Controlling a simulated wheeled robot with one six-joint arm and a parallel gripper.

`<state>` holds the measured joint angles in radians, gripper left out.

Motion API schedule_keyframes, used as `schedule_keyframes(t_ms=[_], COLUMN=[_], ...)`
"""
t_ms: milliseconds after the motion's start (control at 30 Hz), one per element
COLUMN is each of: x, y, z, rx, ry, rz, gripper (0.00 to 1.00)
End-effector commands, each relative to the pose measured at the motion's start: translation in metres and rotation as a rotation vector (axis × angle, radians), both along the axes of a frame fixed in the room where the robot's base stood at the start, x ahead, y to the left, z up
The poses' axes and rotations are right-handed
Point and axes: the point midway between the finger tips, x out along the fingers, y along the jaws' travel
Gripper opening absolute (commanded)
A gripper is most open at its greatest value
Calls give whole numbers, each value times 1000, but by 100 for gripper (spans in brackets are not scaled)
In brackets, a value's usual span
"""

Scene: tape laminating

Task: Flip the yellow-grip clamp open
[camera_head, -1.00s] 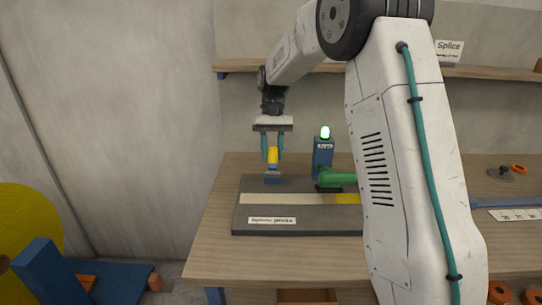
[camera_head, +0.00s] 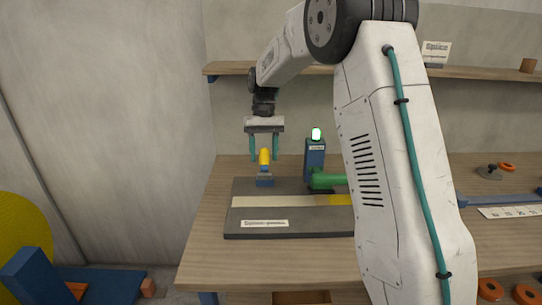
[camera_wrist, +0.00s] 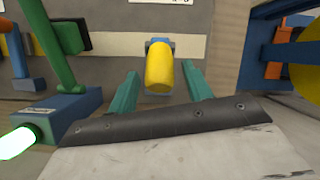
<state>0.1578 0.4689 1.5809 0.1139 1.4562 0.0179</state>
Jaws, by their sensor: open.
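The yellow-grip clamp (camera_head: 264,157) stands upright on its blue base (camera_head: 264,182) at the left part of the dark board, its yellow grip pointing up. In the wrist view the yellow grip (camera_wrist: 159,68) points toward the camera. My gripper (camera_head: 264,156) is open, with its teal fingers on either side of the grip. In the wrist view the gripper (camera_wrist: 160,82) shows a gap between each finger and the grip, so it is not held.
A green-handled clamp (camera_head: 328,180) and a blue post (camera_head: 315,160) with a lit green lamp (camera_head: 316,134) stand to the right. The dark board (camera_head: 300,228) carries a pale strip (camera_head: 290,201). A shelf (camera_head: 230,72) runs behind.

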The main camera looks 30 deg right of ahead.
Motion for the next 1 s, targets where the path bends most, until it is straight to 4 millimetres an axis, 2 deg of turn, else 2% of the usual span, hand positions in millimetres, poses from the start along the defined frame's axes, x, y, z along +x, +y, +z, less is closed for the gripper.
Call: schedule_keyframes(t_ms=[233,800,1000], x=[1,-125,-151], y=[-2,13,16], z=[35,44,46], rx=[-2,-2,-1], ry=[-5,-2,-2], rz=[-2,-3,-2], gripper=[50,50,50])
